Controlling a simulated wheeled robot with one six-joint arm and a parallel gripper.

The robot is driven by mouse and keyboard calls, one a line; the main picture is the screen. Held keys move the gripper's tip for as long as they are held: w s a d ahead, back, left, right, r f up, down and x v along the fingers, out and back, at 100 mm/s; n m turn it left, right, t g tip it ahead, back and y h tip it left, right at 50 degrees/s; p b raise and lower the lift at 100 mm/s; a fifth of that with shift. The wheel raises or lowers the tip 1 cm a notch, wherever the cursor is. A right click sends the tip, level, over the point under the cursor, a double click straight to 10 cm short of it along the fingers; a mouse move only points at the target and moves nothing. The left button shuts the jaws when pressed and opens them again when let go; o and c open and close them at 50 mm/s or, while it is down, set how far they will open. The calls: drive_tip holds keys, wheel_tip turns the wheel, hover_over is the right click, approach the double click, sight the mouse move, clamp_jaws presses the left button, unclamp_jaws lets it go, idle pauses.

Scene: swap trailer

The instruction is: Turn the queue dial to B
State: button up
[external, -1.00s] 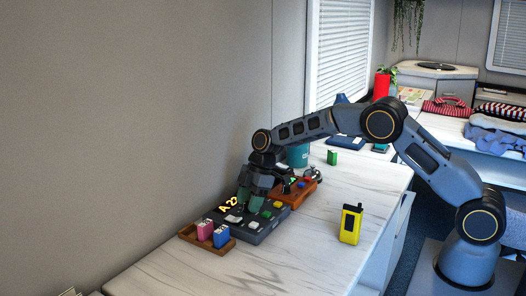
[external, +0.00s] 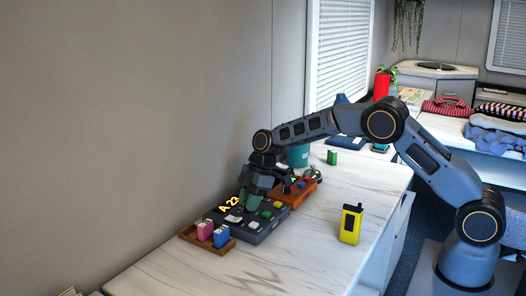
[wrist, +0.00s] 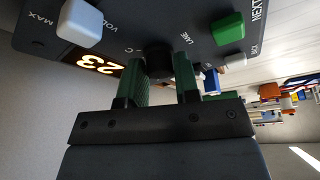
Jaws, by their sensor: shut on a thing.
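The dark console (external: 258,238) lies on the counter against the wall. In the wrist view its dial, a round black knob (wrist: 157,58), sits between the green fingers of my gripper (wrist: 161,73), which is shut on it. A "LANE" label and the letter C show beside the knob; its pointer and the other letters are hidden or unreadable. My gripper (external: 251,203) hides the dial in the external view. The lit yellow display (external: 228,204) reads A 23, and its 23 shows upside down in the wrist view.
A white slider cap (wrist: 82,24) and a green button (wrist: 229,27) flank the knob. A wooden tray (external: 188,236) with pink and blue blocks stands in front of the console, an orange-brown box (external: 304,192) behind. A yellow radio (external: 351,224) stands to the right.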

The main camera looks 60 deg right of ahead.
drive_tip(key=m+t+b, duration=0.1)
drive_tip(key=m, duration=0.2)
drive_tip(key=shift+m+h+b, duration=0.3)
drive_tip(key=shift+b, duration=0.1)
drive_tip(key=shift+a+m+t+h, duration=0.1)
drive_tip(key=shift+m+t+h, duration=0.3)
drive_tip(key=shift+m, duration=0.75)
drive_tip(key=shift+m+t+h, duration=0.3)
drive_tip(key=shift+m+h, duration=0.1)
drive_tip(key=shift+m, duration=0.75)
drive_tip(key=o, duration=0.9)
drive_tip(key=shift+c, duration=0.2)
drive_tip(key=v, duration=1.4)
